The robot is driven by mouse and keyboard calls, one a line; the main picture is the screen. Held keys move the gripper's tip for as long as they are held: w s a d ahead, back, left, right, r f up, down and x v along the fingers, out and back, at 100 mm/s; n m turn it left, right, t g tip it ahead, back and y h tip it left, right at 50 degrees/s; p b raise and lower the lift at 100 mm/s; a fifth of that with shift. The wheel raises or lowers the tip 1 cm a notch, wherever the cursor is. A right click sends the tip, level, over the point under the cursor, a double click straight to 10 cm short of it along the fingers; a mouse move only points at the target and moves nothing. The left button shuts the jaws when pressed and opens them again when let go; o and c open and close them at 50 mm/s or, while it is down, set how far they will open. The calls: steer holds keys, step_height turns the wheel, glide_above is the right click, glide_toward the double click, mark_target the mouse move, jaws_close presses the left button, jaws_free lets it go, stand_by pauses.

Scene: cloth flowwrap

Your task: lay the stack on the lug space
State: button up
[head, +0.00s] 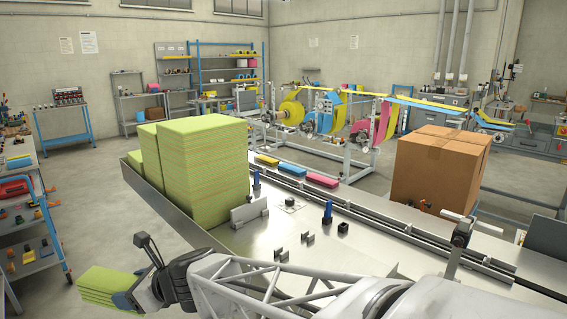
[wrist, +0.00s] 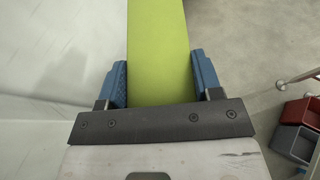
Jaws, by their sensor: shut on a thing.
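My gripper (head: 128,296) is at the lower left of the head view, off the near-left side of the steel table. It is shut on a green stack (head: 100,285) of folded cloths, which sticks out to the left. In the wrist view the stack (wrist: 158,45) runs up between the blue fingers of my gripper (wrist: 160,82). A long rail track (head: 400,228) runs along the table's far side. Blue, yellow and pink packs (head: 294,169) lie in a row along it. I cannot tell which gap is the lug space.
Tall green cloth piles (head: 203,165) stand on the table's left end. A cardboard box (head: 438,170) stands at the right. Small blue posts (head: 327,212) and metal brackets (head: 249,212) rise from the table. Red and grey bins (wrist: 293,142) show right in the wrist view.

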steer(key=shift+w+a+r+m+t, duration=0.15)
steer(key=shift+w+a, duration=0.25)
steer(key=shift+a, duration=0.1)
steer(key=shift+w+a+r+m+t, duration=0.15)
steer(key=shift+w+a, duration=0.25)
steer(key=shift+a, duration=0.1)
steer(key=w+a+m+t+h, duration=0.2)
steer(key=w+m+t, duration=0.1)
steer(key=w, duration=0.6)
steer(key=w+a+m+t+h, duration=0.2)
steer(key=w+m+t, duration=0.2)
steer(key=w, duration=0.6)
steer(key=shift+w+a, duration=0.15)
steer(key=shift+a, duration=0.05)
steer(key=shift+f, duration=0.1)
